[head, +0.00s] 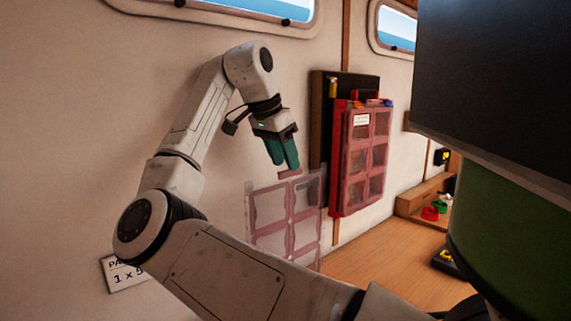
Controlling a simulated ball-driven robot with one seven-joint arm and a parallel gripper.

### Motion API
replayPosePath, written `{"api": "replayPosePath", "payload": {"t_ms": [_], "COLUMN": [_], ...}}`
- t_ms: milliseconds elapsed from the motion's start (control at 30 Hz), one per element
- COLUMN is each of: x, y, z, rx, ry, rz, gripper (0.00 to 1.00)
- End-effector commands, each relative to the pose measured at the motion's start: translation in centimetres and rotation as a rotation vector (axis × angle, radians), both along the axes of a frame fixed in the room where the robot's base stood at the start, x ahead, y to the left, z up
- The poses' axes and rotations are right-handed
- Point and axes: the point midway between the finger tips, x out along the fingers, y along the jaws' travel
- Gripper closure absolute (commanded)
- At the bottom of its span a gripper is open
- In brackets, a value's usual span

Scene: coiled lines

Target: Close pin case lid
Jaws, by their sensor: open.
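My gripper (284,163) has teal fingers pointing down. It is open, with a narrow gap between the fingers, just above the top edge of a clear panel with pinkish frames (268,207), which looks like a case lid standing open. A small pink tab (290,173) is just under the fingertips; I cannot tell whether they touch it. My forearm hides the panel's lower part. A red case (337,160) with a windowed front and a white label is on a dark board to the right; I cannot tell how the panel joins it.
A wooden table (390,255) runs along the wall, with clear room at its middle. A wooden tray (420,194) with small red and green items (432,212) is at the right. A paper card (122,275) shows at lower left.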

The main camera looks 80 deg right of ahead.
Motion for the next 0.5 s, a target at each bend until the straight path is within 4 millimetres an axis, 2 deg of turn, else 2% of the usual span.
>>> {"api": "replayPosePath", "payload": {"t_ms": [200, 500], "x": [-0.4, -0.4], "y": [-0.5, -0.6], "z": [-1.6, -1.8], "rx": [-0.001, -0.001], "ry": [-0.001, -0.001], "rz": [0.002, 0.002], "gripper": [0.55, 0.55]}}
